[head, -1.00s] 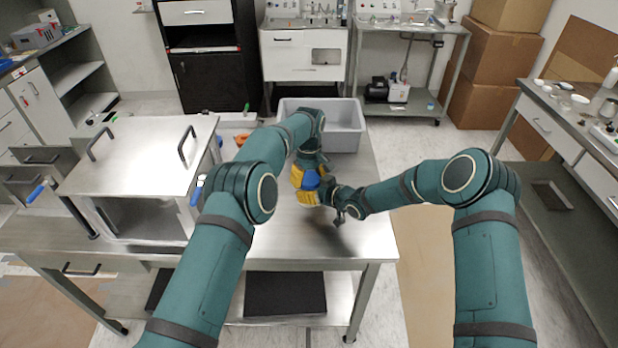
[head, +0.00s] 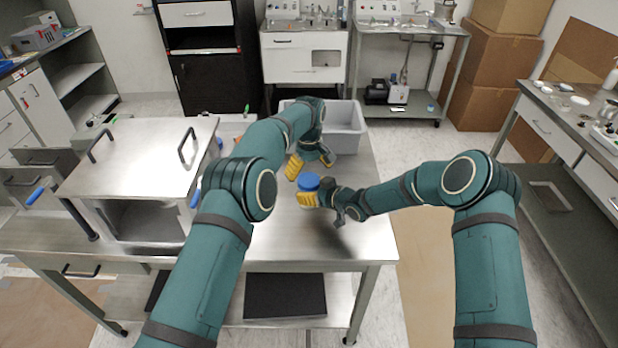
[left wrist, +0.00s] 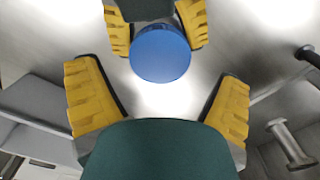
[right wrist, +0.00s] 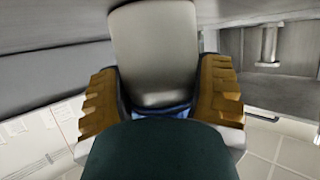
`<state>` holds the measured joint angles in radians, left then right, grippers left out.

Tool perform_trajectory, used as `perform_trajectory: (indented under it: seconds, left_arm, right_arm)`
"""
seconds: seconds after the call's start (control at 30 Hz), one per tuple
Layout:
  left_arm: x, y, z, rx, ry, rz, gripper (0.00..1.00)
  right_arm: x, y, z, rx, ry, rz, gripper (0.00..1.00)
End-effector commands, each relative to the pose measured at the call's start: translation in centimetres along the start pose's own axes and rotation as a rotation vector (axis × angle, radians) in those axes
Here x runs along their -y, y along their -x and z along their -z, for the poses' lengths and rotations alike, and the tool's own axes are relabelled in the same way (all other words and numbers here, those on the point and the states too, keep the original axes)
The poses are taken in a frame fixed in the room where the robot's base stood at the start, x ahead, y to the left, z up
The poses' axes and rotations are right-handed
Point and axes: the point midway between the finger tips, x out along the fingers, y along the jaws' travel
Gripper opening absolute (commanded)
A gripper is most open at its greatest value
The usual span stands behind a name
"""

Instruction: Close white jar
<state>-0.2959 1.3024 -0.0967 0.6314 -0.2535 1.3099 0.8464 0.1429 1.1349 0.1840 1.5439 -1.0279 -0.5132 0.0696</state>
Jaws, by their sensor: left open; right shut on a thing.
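The white jar (right wrist: 155,55) is in my right gripper, its pale body filling the middle of the right wrist view. A round blue lid (head: 308,181) is on its top; the lid (left wrist: 160,54) also shows from above in the left wrist view. My right gripper (head: 308,198) is shut on the jar's sides, above the steel table. How tightly the lid sits cannot be told. My left gripper (head: 310,166) is open and empty, behind and above the jar; its yellow fingers (left wrist: 160,105) are spread apart and do not touch the lid.
A grey bin (head: 347,127) stands at the table's back. A steel box with two handles (head: 135,160) stands on the left. An orange item (head: 238,138) is partly hidden behind my left arm. The table's front right (head: 330,240) is clear.

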Motion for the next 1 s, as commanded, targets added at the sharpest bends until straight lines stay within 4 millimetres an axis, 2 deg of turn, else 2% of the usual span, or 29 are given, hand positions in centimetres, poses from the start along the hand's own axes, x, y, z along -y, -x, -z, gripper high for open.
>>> perform_trajectory:
  seconds: [0.1,0.33,0.37,0.43,0.8,1.0]
  left_arm:
    - [0.0,0.9,0.0,0.0,0.0,0.001,0.93]
    - [0.0,1.0,0.0,0.001,0.0,0.001,0.93]
    - [0.0,1.0,0.0,0.001,0.001,0.001,0.99]
    - [0.1,1.1,0.0,0.001,0.01,0.002,0.99]
    - [0.1,4.0,0.1,-0.001,0.242,0.004,0.99]
    - [0.0,4.5,0.0,0.001,0.285,0.001,0.99]
  right_arm:
    - [0.0,0.0,-0.1,0.002,0.0,0.0,0.0]
    - [0.0,0.0,-0.1,0.002,0.0,0.0,0.0]
    - [0.0,0.0,-0.1,0.002,0.0,0.0,0.0]
    - [0.0,0.0,-0.1,0.002,0.0,0.0,0.0]
    - [0.0,0.0,-0.1,0.002,0.0,0.0,0.0]
    - [0.0,0.0,-0.1,0.002,0.0,0.0,0.0]
